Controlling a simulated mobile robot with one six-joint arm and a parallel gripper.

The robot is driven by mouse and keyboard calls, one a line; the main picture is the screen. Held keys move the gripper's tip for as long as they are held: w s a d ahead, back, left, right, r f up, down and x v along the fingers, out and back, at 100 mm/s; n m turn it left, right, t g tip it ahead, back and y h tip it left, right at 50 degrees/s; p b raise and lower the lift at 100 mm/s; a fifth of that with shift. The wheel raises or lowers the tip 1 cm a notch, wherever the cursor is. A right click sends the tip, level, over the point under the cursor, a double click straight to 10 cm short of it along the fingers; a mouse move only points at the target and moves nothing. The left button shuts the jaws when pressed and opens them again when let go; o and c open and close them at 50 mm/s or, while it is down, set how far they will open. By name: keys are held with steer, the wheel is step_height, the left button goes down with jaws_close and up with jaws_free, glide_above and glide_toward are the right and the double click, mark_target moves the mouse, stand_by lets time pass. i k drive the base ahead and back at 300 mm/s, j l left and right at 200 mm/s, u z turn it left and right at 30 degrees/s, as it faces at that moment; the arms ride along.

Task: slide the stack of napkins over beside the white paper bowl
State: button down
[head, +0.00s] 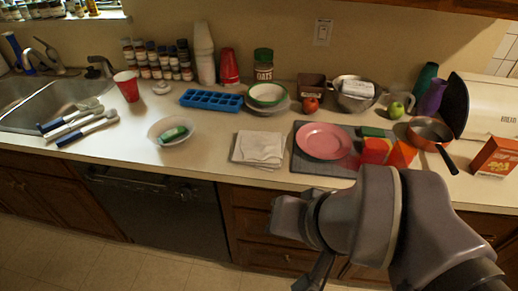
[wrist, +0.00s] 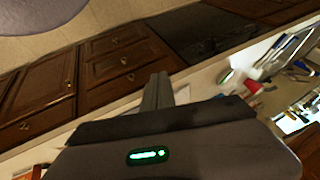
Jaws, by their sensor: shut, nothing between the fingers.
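The stack of white napkins (head: 259,148) lies near the counter's front edge, left of the grey mat. The white paper bowl (head: 157,130) stands to its left with a gap of bare counter between them. A green item (head: 174,133) lies in the bowl. The bowl also shows small in the wrist view (wrist: 226,76). My gripper shows in the wrist view (wrist: 158,78) with its dark fingers together and nothing in them. In the head view my arm hangs in front of the counter, right of and nearer than the napkins.
A grey mat (head: 303,163) with a pink plate (head: 323,141) lies right of the napkins. A blue ice tray (head: 211,100) and a green-rimmed bowl (head: 267,95) stand behind.

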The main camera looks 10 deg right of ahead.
mark_target(263, 151)
steer(key=i+j+z, duration=0.25)
steer(key=i+j, duration=0.7)
